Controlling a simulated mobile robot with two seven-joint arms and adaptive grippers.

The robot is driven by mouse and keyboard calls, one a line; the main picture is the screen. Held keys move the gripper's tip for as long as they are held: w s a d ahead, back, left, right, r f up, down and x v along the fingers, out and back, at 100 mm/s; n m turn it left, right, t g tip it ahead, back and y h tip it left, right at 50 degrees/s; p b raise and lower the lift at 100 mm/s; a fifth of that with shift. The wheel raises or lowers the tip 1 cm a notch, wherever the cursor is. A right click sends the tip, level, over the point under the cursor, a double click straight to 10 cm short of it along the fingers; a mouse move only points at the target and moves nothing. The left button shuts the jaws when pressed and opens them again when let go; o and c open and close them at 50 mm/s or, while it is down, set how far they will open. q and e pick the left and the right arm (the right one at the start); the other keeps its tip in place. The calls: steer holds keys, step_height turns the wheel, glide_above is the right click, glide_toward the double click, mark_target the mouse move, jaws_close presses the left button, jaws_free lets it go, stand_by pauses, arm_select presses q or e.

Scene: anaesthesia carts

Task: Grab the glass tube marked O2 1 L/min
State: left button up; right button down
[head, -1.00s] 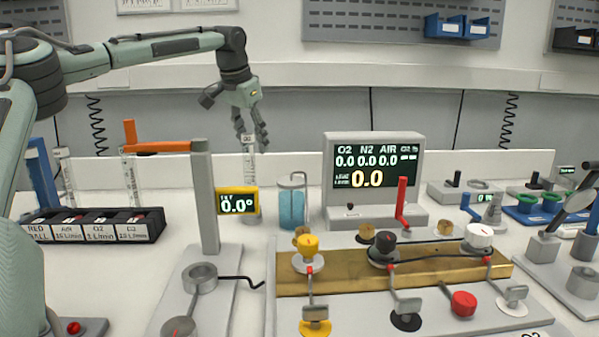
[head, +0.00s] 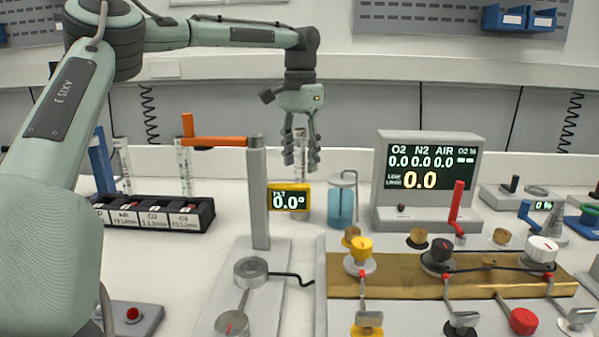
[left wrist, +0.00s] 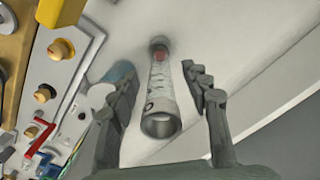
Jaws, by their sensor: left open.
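My left gripper (head: 301,166) is open and points down, its fingers on either side of the top of an upright clear glass tube (head: 300,183). In the left wrist view the tube (left wrist: 161,88) lies between the two open fingers, with a gap on each side. It has a round open rim and a red part deep inside. Its marking is not legible. A black rack (head: 205,216) at left has a slot labelled O2 1 L/min; no tube shows above that slot. Other glass tubes stand at its AIR slot (head: 123,165) and its rightmost slot (head: 185,168). My right gripper is not in view.
A blue-filled jar (head: 341,205) and a monitor (head: 428,172) are at right. A brass valve block (head: 400,283) fills the front right.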

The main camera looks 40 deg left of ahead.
arm_select(q)
steer(key=shift+f, duration=0.7)
jaws_close()
